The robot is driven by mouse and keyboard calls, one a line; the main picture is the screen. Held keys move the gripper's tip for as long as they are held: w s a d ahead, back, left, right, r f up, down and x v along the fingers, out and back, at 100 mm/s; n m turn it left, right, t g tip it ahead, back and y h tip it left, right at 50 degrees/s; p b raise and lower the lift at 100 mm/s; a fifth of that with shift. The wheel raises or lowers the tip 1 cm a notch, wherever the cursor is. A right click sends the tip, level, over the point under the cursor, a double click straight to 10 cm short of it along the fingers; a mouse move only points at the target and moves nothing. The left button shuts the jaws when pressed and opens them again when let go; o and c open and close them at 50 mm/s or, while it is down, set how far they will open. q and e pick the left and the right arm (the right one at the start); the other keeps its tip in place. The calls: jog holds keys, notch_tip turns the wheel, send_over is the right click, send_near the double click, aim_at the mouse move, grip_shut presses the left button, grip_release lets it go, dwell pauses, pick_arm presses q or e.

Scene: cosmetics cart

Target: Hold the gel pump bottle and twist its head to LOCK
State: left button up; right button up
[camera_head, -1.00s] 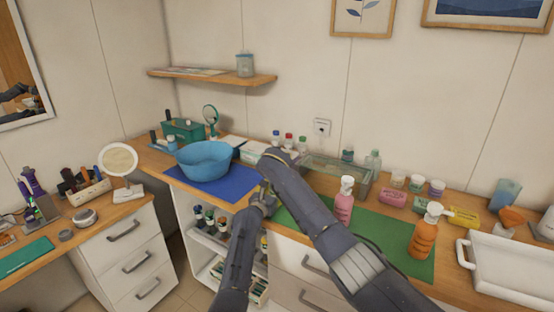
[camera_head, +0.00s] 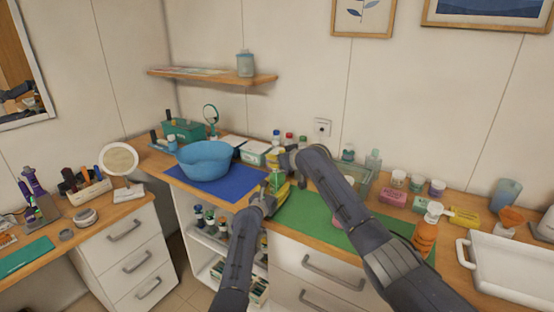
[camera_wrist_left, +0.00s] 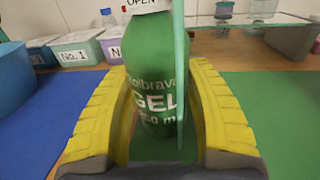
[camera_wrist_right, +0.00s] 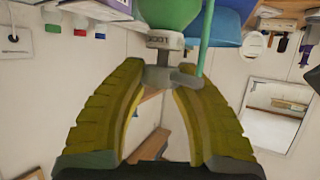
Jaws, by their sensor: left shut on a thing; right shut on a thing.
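The green gel pump bottle (camera_head: 276,181) stands upright at the border of the blue and green mats. My left gripper (camera_head: 278,191) is shut around its body; in the left wrist view the GEL label (camera_wrist_left: 155,103) shows between the yellow fingers, with OPEN on the white collar (camera_wrist_left: 146,5) above. My right gripper (camera_head: 278,158) is above it, shut on the grey pump head (camera_wrist_right: 158,78); the right wrist view is upside down and shows LOCK on the collar (camera_wrist_right: 165,41). A thin green strip (camera_wrist_left: 181,70) runs alongside the bottle.
A blue bowl (camera_head: 206,160) stands on the blue mat (camera_head: 228,188) to the left. An orange pump bottle (camera_head: 425,237) and a white tray (camera_head: 505,268) are to the right. My right arm crosses the green mat (camera_head: 310,212). Labelled boxes (camera_wrist_left: 78,54) stand behind the bottle.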

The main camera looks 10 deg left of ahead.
jog(key=shift+n+g+y, duration=1)
jog(key=shift+n+y, duration=0.1)
jog(key=shift+w+d+n+g+y, duration=0.15)
jog(key=shift+n+g+y, duration=0.15)
jog(key=shift+n+g, duration=0.25)
jog(key=shift+n, duration=0.25)
jog(key=shift+s+a+n+g+y, duration=0.2)
jog(key=shift+s+n+g+y, duration=0.05)
jog(key=shift+n+g+y, duration=0.1)
jog(key=o, duration=1.2)
jog(key=shift+d, duration=0.15)
jog(key=shift+v, duration=3.65)
